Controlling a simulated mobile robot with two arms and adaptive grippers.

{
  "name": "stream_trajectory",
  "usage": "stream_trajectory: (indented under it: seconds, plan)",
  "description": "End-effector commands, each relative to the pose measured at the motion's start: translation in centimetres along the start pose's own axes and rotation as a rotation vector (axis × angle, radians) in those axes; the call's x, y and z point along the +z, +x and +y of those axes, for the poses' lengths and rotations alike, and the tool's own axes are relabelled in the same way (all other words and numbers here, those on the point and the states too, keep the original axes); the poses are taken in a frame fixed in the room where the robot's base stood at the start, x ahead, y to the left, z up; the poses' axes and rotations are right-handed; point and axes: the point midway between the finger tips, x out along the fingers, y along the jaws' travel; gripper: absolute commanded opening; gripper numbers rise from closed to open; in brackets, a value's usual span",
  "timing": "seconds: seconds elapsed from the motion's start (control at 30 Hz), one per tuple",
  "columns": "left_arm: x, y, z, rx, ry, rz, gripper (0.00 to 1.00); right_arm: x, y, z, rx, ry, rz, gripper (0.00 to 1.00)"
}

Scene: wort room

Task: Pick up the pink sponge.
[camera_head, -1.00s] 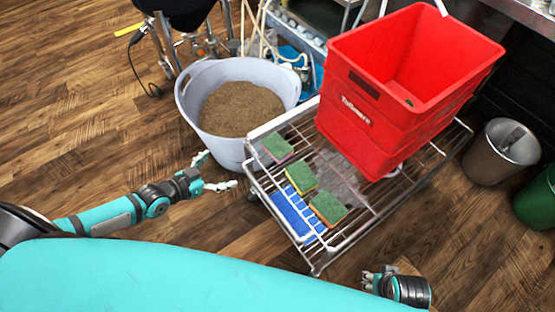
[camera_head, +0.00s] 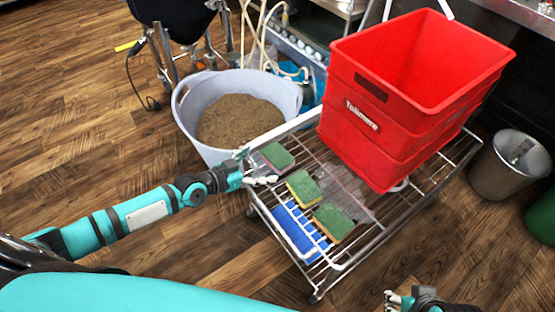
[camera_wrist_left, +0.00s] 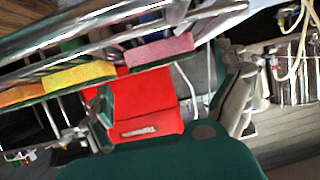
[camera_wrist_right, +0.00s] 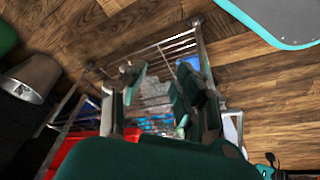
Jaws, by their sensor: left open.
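The pink sponge (camera_head: 277,155) has a green top and a pink side. It lies at the left end of a wire rack cart (camera_head: 345,262). In the left wrist view its pink side (camera_wrist_left: 160,50) shows above the space between my fingers. My left gripper (camera_head: 257,167) is open and empty, just left of the pink sponge at the cart's edge. I cannot tell whether it touches the sponge. My right gripper (camera_head: 390,300) is low at the front right, partly cut off. In the right wrist view its fingers (camera_wrist_right: 160,78) are apart with nothing held.
A yellow sponge (camera_head: 303,187), an orange sponge (camera_head: 334,222) and a blue brush-like item (camera_head: 298,228) lie beside the pink sponge. Red crates (camera_head: 365,135) stand on the cart's right side. A grain-filled tub (camera_head: 187,115) stands behind my left gripper. A metal bin (camera_head: 505,172) is at right.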

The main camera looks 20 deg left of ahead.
Motion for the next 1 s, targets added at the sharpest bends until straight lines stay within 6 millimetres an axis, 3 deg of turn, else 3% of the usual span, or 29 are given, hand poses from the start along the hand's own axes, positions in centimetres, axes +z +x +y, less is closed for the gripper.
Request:
stream_trajectory:
  seconds: [0.17,0.43,0.6,0.8,0.93,1.0]
  plan:
    - [-0.1,1.4,-0.1,0.000,0.001,0.001,1.00,-0.3,0.4,-0.1,-0.001,-0.001,0.019,0.32]
    - [-0.5,4.8,-0.2,0.000,0.000,0.001,1.00,-4.8,0.8,-0.6,-0.011,-0.007,0.220,0.32]
    - [-0.6,5.5,-0.2,0.001,0.000,0.000,1.00,-5.9,0.6,-0.7,-0.014,-0.009,0.273,0.32]
    - [-0.5,5.5,-0.2,0.001,0.000,-0.001,1.00,-5.9,0.6,-0.7,-0.014,-0.009,0.275,0.32]
    - [-0.5,5.5,-0.2,0.001,0.001,-0.001,0.83,-5.9,0.6,-0.7,-0.013,-0.009,0.274,0.32]
    - [-0.5,5.5,-0.2,0.001,0.001,-0.001,0.79,-5.9,0.6,-0.7,-0.013,-0.009,0.274,0.32]
